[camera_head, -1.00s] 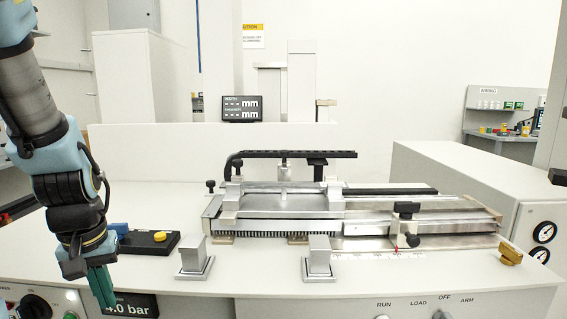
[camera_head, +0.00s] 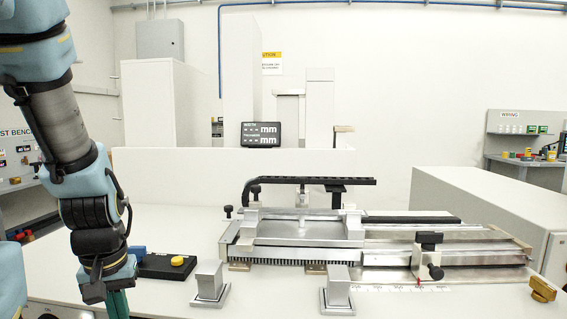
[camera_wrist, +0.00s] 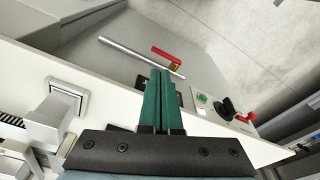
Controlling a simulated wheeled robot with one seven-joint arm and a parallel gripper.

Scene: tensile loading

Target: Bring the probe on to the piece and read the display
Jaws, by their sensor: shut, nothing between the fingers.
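The measuring fixture (camera_head: 305,240) stands on the white bench top, with a black slotted arm (camera_head: 310,182) above its metal plate. A small upright part, perhaps the probe, shows under that arm; I cannot tell whether it touches anything. The display (camera_head: 262,134) is a black panel behind the bench, with dashes before "mm" on both lines. My gripper (camera_head: 117,308) is low at the left front of the bench, partly cut off by the frame's lower edge. In the wrist view its green fingers (camera_wrist: 162,100) are together and empty, pointing past the bench's front edge.
Two metal posts (camera_head: 209,284) (camera_head: 338,290) stand in front of the fixture. A black box with a yellow button (camera_head: 177,261) is close to my gripper. A brass piece (camera_head: 542,289) lies at the right. The wrist view shows a red handle (camera_wrist: 166,55) beyond the bench edge.

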